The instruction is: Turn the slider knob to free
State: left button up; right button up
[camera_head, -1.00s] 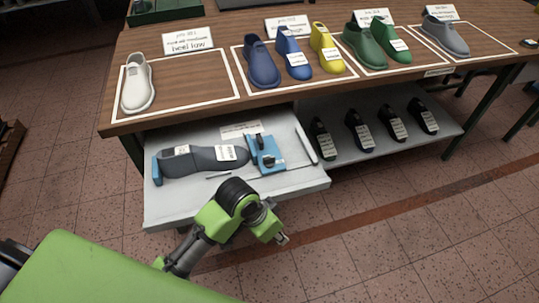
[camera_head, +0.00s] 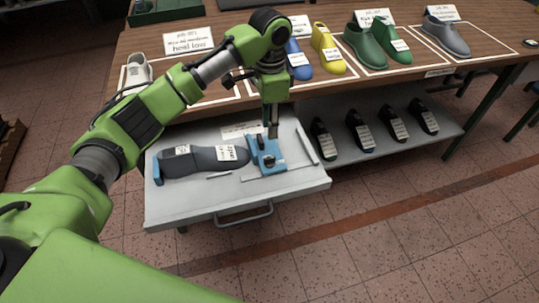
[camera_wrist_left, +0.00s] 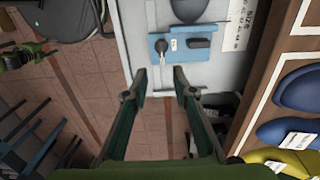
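A blue slider block (camera_head: 268,168) stands on the grey pull-out shelf, at the toe end of a dark grey last (camera_head: 205,160). In the left wrist view the blue block (camera_wrist_left: 180,55) carries a small round dark knob (camera_wrist_left: 161,45) with a thin metal pin, and an oblong black piece (camera_wrist_left: 198,43) beside it. Which piece is the slider's knob I cannot tell for sure. My left gripper (camera_head: 272,132) points down just over the back of the block. In the wrist view its fingers (camera_wrist_left: 160,80) are apart with nothing between them. My right gripper is not in view.
A wooden table (camera_head: 230,98) with a white last (camera_head: 138,68), blue, yellow and green lasts and signs stands behind the shelf (camera_head: 190,208). Several black shoes (camera_head: 360,130) stand on a lower shelf at right. A loose light bar (camera_head: 306,146) lies right of the block.

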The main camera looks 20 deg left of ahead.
aim_at(270, 158)
pick_arm(q)
notch_tip(270, 158, down, 13)
jog(key=shift+w+a+f+p, duration=0.1)
jog(key=shift+w+p, duration=0.05)
jog(key=shift+p, duration=0.45)
grip_shut()
